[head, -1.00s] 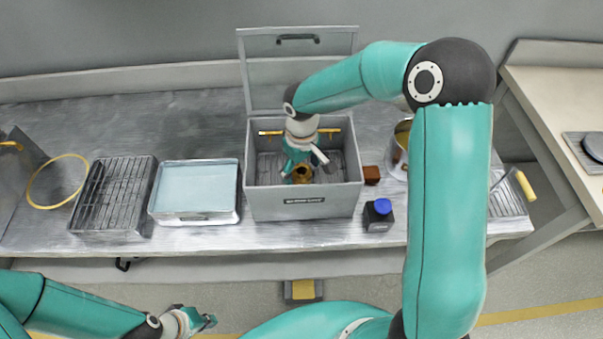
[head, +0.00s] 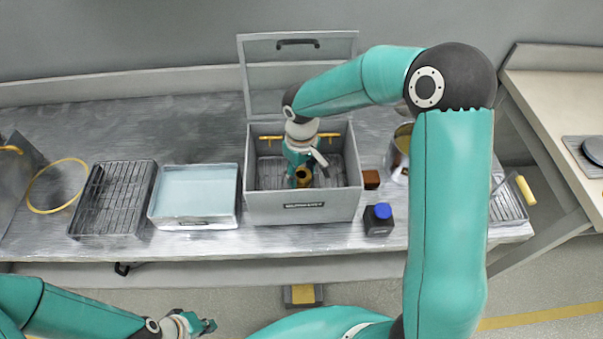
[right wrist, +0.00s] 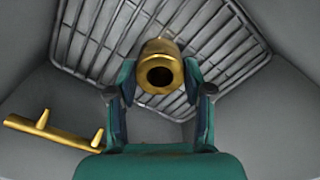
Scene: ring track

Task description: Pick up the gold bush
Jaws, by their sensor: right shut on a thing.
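The gold bush (head: 303,177) is a short hollow cylinder inside the open grey box (head: 303,208). In the right wrist view the bush (right wrist: 161,66) shows its dark bore toward the camera. My right gripper (head: 309,169) reaches down into the box and is shut on the bush. In the right wrist view its fingers (right wrist: 161,92) press on the bush from both sides. Whether the bush touches the rack on the box floor cannot be told. My left gripper (head: 205,326) hangs at the bottom left, away from the bench; its opening is too small to judge.
The box lid (head: 298,75) stands open behind. A gold bar with pegs (right wrist: 55,132) is on the box wall. Left are a blue-topped tray (head: 196,192) and a wire rack (head: 115,198). Right are a blue-capped bottle (head: 379,219), a brown block (head: 371,179) and a metal pot (head: 402,150).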

